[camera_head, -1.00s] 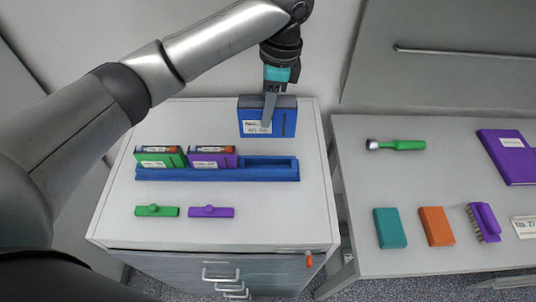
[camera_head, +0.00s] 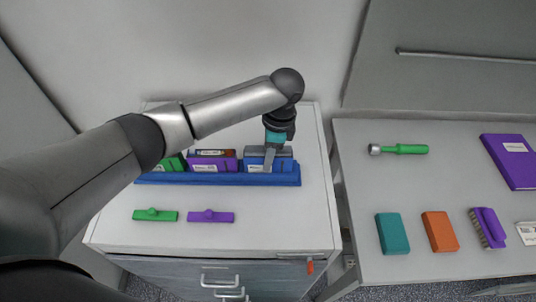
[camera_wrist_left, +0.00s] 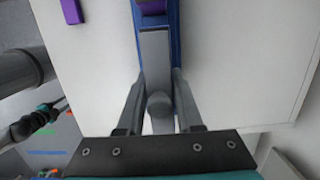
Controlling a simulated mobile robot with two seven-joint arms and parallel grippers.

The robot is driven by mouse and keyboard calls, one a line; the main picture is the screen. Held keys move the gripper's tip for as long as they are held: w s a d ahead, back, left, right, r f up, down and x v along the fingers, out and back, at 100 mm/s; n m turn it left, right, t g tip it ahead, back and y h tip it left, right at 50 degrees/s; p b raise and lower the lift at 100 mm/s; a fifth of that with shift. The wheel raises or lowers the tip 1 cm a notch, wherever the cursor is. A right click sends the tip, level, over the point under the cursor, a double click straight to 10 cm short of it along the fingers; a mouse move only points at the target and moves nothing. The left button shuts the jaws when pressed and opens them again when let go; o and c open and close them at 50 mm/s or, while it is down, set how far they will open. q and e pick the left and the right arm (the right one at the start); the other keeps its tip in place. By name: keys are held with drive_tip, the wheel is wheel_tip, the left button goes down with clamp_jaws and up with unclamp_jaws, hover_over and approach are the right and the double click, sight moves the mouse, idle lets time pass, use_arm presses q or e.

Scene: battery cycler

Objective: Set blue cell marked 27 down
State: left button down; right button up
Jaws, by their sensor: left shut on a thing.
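The blue cell (camera_head: 255,164) stands upright at the right-hand slot of the blue rack (camera_head: 225,179), its lower part behind the rack's front wall. I cannot tell whether it touches the slot floor. My left gripper (camera_head: 268,163) is shut on the blue cell from above. In the left wrist view the fingers (camera_wrist_left: 158,103) flank the cell's grey top (camera_wrist_left: 155,60), with blue edges on both sides.
A purple cell (camera_head: 213,162) and a green cell (camera_head: 170,164), partly hidden by my arm, stand in the rack. Green (camera_head: 155,215) and purple (camera_head: 211,216) clips lie in front. The right table holds a green-handled tool (camera_head: 400,149), teal and orange blocks, a brush and a purple book.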

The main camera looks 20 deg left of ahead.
idle(0.3)
use_arm(q)
drive_tip(key=c, duration=0.6)
unclamp_jaws()
drive_tip(key=shift+f, duration=0.1)
drive_tip(key=shift+o, duration=0.2)
drive_tip(key=r, duration=0.4)
drive_tip(key=d+r, duration=0.1)
drive_tip(key=r, duration=0.7)
drive_tip(key=shift+w+d+r, duration=0.1)
drive_tip(key=shift+w+d, duration=0.15)
drive_tip(key=shift+d, duration=0.15)
